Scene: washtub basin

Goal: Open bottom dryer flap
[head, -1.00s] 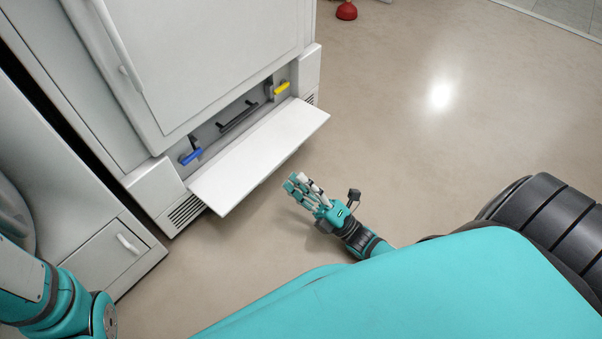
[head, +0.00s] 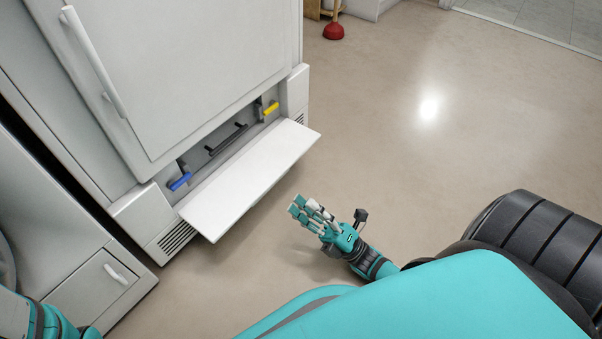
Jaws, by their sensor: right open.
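The bottom flap (head: 250,182) of the white dryer (head: 190,70) is folded down and sticks out flat, near the floor. Behind it, a recess shows a blue lever (head: 180,181), a yellow lever (head: 271,108) and a dark handle bar (head: 227,139). My right gripper (head: 305,212) is open and empty, over the floor to the right of the flap and apart from it. Of my left arm only a part shows at the bottom left edge; its gripper is out of view.
A white cabinet (head: 60,230) with a small handled door (head: 95,290) stands left of the dryer. A red plunger (head: 333,28) stands on the floor at the back. The floor (head: 440,160) to the right is clear.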

